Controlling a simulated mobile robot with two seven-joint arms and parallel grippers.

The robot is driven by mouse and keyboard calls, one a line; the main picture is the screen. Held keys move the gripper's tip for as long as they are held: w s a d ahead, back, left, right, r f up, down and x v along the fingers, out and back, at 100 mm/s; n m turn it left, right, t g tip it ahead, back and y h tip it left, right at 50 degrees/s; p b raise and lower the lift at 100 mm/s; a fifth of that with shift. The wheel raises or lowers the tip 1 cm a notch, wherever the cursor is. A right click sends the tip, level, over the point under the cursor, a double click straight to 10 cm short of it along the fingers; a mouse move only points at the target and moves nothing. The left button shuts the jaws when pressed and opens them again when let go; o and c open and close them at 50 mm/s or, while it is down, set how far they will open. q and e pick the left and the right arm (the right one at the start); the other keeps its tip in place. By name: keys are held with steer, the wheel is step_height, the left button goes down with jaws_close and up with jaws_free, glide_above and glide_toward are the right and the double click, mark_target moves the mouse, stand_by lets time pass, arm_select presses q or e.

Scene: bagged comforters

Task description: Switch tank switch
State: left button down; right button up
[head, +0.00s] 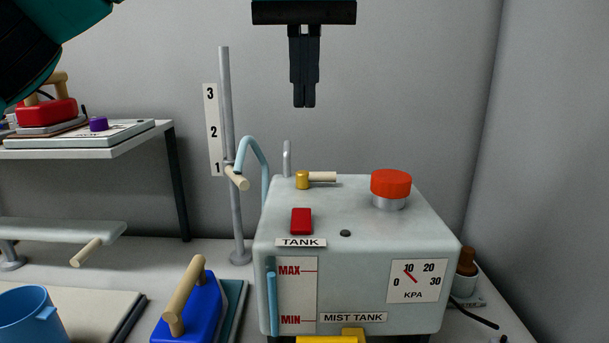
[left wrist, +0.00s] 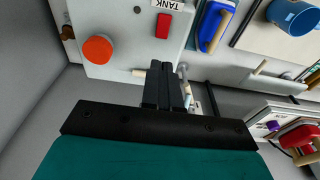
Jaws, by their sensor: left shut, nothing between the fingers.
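The mist tank (head: 350,255) is a pale grey box on the table with a MAX/MIN level strip and a KPA gauge on its front. The red tank switch (head: 301,221) sits on its top, just behind the TANK label. In the left wrist view the red switch (left wrist: 163,25) is near the top edge. My left gripper (head: 304,104) is shut and empty, pointing down in the air above and behind the tank's top. Its fingers (left wrist: 164,70) also show in the left wrist view. My right gripper is not seen.
On the tank's top are a red-orange knob (head: 390,186) and a brass valve with a wooden handle (head: 316,177). A pole (head: 230,150) with a numbered scale stands left of it. A blue iron (head: 190,310) and blue mug (head: 30,312) are at front left; a shelf (head: 85,142) is behind.

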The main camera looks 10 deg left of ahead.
mark_target(305, 212)
arm_select(q)
steer(key=f+b, duration=0.1)
steer(key=f, duration=0.3)
steer(key=w+f+b, duration=0.1)
steer(key=f+b, duration=0.1)
steer(key=f, duration=0.2)
steer(key=f+b, duration=0.1)
steer(key=f, duration=0.4)
steer(key=shift+w+a, duration=0.2)
steer(key=shift+w, duration=0.15)
steer(key=shift+w+f, duration=0.1)
steer(key=shift+f, duration=0.3)
